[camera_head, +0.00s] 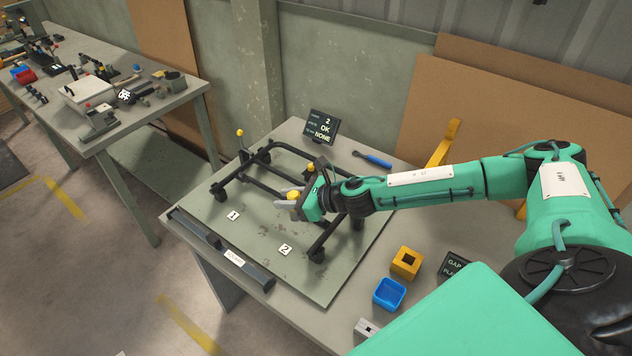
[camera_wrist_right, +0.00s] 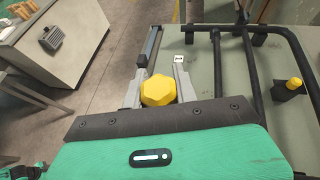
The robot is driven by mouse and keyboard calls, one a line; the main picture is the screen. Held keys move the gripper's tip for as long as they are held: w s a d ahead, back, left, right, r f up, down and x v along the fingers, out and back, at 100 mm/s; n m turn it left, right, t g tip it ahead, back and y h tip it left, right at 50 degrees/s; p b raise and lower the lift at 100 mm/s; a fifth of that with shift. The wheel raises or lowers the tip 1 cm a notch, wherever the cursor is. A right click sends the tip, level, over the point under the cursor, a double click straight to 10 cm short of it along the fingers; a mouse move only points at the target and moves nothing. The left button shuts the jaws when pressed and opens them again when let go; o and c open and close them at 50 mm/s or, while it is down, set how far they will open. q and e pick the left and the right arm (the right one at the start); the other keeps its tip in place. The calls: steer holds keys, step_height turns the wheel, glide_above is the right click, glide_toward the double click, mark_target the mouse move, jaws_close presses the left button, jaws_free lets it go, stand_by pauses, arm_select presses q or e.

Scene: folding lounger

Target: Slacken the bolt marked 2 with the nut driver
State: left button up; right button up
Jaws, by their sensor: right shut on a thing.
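My right gripper (camera_head: 293,196) reaches in from the right over the black lounger frame (camera_head: 322,241). It is shut on a yellow faceted handle, which I take for the nut driver (camera_wrist_right: 159,90). The handle is seen from above between both fingers; its shaft and tip are hidden. The label 2 (camera_head: 285,249) lies on the green board in front of the gripper, and the label 1 (camera_head: 233,215) lies further left. I cannot make out the bolt marked 2 itself, or whether the driver touches it. My left gripper is in neither view.
A blue-handled tool (camera_head: 372,159) lies behind my right arm. A small display (camera_head: 323,126) reads 2, OK, NONE. A yellow block with a square hole (camera_head: 407,262) and a blue tray (camera_head: 389,293) stand at the right. A dark rail (camera_head: 220,248) runs along the front left edge.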

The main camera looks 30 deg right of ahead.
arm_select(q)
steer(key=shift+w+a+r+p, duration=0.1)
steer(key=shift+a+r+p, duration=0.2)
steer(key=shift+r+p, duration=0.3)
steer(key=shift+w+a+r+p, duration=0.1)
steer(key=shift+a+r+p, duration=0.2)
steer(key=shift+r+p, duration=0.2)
arm_select(e)
steer(key=d+n+g+y, duration=0.2)
steer(key=d+n, duration=0.1)
steer(key=d, duration=0.6)
steer(key=shift+w+f+g+y, duration=0.3)
steer(key=shift+w+f+y, duration=0.1)
step_height(320, 180, down, 6)
steer(key=b, duration=0.6)
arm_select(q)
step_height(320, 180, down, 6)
arm_select(e)
steer(key=shift+r, duration=0.1)
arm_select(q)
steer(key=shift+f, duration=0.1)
arm_select(e)
steer(key=shift+f, duration=0.3)
steer(key=shift+f, duration=0.3)
